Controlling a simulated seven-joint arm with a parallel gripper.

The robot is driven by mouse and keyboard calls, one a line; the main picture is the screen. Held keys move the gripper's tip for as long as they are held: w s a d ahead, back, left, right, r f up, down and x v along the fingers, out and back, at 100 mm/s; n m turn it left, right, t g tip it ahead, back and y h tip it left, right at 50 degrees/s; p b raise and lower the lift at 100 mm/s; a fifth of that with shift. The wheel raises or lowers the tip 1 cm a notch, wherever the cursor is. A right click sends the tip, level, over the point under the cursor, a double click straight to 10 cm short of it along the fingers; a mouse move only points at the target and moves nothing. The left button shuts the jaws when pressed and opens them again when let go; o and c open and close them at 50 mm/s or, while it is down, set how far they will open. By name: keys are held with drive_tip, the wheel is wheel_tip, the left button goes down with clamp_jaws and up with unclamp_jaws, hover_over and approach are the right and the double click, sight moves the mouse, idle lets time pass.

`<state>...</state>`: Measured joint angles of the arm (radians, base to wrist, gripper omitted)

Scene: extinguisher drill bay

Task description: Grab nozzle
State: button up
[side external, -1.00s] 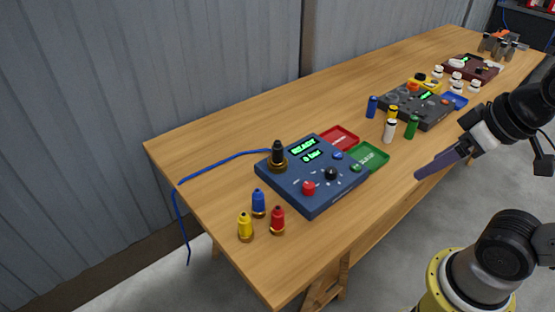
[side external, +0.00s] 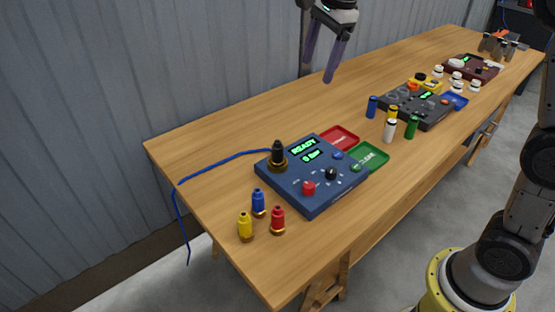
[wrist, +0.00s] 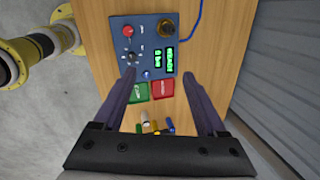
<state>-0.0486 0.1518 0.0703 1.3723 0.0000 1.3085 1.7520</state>
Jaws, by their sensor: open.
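A black nozzle with a brass base (side external: 278,155) stands upright on the back left corner of the blue control box (side external: 312,205), a blue hose running from it. It also shows at the top of the wrist view (wrist: 167,30). A yellow nozzle-like piece (side external: 245,227), a blue one (side external: 258,202) and a red one (side external: 277,219) stand on the table left of the box. My gripper (side external: 319,70) is open and empty, high above the table, up and right of the black nozzle. In the wrist view its fingers (wrist: 159,73) point toward the box, touching nothing.
A red tray (side external: 340,137) and a green tray (side external: 368,157) adjoin the box. Several small bottles and a dark grey unit (side external: 420,110) stand farther right. A corrugated wall (side external: 110,70) is behind the wooden table (side external: 205,205). The table between box and wall is mostly clear.

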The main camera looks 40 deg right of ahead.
drive_tip(key=w+a+f+g, duration=0.1)
drive_tip(key=w+f, duration=0.5)
drive_tip(key=g, duration=0.1)
hover_over(278, 151)
drive_tip(key=d, duration=0.1)
wheel_tip(278, 151, down, 5)
drive_tip(key=shift+m+g, duration=0.3)
drive_tip(key=shift+g, duration=0.1)
drive_tip(key=f, duration=0.7)
drive_tip(key=w+f, duration=0.1)
drive_tip(key=f, duration=0.3)
drive_tip(key=shift+f, duration=0.2)
drive_tip(key=shift+w+f, duration=0.15)
drive_tip(key=shift+f, duration=2.95)
clamp_jaws()
